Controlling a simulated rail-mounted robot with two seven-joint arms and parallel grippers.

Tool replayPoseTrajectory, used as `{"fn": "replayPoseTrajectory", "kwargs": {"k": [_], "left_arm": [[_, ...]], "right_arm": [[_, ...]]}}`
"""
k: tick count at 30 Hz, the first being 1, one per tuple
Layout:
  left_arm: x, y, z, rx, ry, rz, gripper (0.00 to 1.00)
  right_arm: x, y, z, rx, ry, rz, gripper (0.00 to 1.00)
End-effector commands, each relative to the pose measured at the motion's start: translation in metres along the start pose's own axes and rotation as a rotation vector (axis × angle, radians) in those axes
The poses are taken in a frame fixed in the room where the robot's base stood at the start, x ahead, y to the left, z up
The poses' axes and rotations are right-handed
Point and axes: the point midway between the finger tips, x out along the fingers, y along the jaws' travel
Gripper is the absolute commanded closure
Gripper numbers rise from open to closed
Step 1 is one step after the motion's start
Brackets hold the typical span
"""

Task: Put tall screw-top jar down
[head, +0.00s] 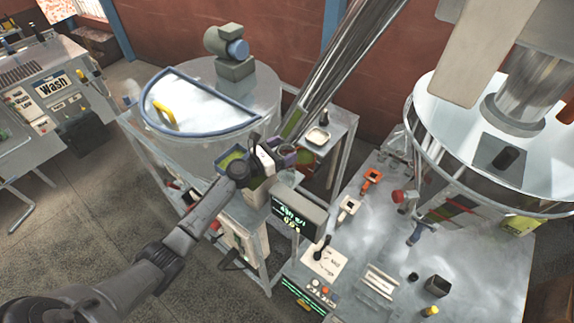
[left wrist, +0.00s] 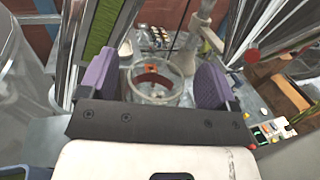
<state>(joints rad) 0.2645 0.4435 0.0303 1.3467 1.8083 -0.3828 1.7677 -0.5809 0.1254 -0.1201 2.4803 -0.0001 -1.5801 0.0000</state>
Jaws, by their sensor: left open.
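A clear, tall jar (left wrist: 158,97) with an open round rim stands between the purple finger pads of my left gripper (left wrist: 160,85) in the left wrist view. The pads are spread, with a gap visible on both sides of the jar. In the head view my left gripper (head: 279,160) is behind the weighing unit's display, and a small part of the jar (head: 290,177) shows just below it. The jar looks upright; its base and what it rests on are hidden. No lid shows on it. My right gripper is not in view.
The display box (head: 299,214) stands close in front of the jar. A small white dish (head: 318,137) is on the ledge behind. A steel table (head: 455,270) with orange and white fixtures and a dark cup (head: 437,286) lies to the right. A large tank (head: 200,95) stands at left.

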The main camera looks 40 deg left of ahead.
Motion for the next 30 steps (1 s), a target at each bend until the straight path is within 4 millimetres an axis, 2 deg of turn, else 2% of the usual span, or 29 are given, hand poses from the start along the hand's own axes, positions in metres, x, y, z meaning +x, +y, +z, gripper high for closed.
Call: {"fn": "replayPoseTrajectory", "kwargs": {"k": [6, 14, 30], "left_arm": [[0.016, 0.0, -0.001, -0.001, 0.001, 0.0, 0.16], [0.017, 0.0, -0.001, 0.001, 0.001, 0.0, 0.17], [0.016, 0.0, -0.001, 0.001, 0.001, 0.0, 0.69]], "right_arm": [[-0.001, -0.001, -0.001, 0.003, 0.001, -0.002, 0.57], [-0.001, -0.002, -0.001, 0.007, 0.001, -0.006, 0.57], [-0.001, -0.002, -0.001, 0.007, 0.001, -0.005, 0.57]]}}
